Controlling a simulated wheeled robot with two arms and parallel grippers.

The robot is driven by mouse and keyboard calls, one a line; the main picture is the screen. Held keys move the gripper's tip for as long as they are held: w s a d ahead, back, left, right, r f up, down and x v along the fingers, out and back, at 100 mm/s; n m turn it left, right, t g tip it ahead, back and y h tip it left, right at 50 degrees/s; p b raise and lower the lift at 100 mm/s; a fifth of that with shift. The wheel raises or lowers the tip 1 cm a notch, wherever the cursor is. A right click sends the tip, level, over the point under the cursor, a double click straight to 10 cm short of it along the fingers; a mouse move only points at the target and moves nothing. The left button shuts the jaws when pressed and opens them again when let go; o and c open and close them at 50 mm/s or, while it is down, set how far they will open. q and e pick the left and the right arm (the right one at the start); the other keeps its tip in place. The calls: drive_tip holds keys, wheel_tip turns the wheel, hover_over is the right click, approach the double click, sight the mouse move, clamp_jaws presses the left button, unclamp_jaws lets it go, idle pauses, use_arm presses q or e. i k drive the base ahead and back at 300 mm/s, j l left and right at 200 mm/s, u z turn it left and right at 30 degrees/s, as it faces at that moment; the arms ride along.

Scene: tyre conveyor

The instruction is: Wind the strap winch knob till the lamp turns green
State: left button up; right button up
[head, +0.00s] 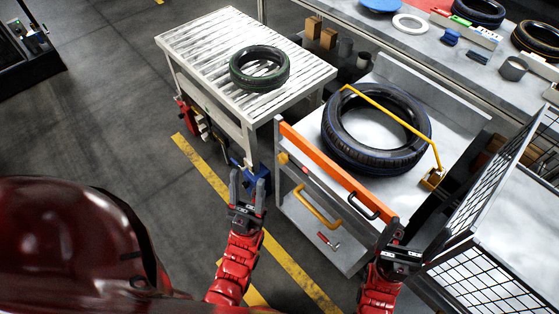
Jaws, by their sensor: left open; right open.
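A yellow strap (395,120) runs over a large black tyre (343,153) on a grey cart (345,255). It ends at a small yellow box-like fitting (432,179) at the cart's right side, which may be the winch. A small orange knob (283,158) sits on the cart's left front, with a small red part (305,170) beside it; I cannot tell if that is the lamp. No green lamp is clear. My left gripper (247,187) is open and empty, left of the cart's front. My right gripper (402,240) is open and empty near the cart's front right, below the fitting.
An orange bar (330,170), a black handle (365,207) and a yellow handle (318,212) line the cart front. A wire mesh panel (490,195) stands right. A roller table (215,60) with a smaller tyre (259,82) is behind left.

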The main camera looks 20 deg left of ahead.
sight(282, 158)
drive_tip(key=i+j+u, duration=0.15)
drive_tip(key=j+u, duration=0.2)
drive_tip(key=i+j+u, duration=0.2)
drive_tip(key=u, duration=0.2)
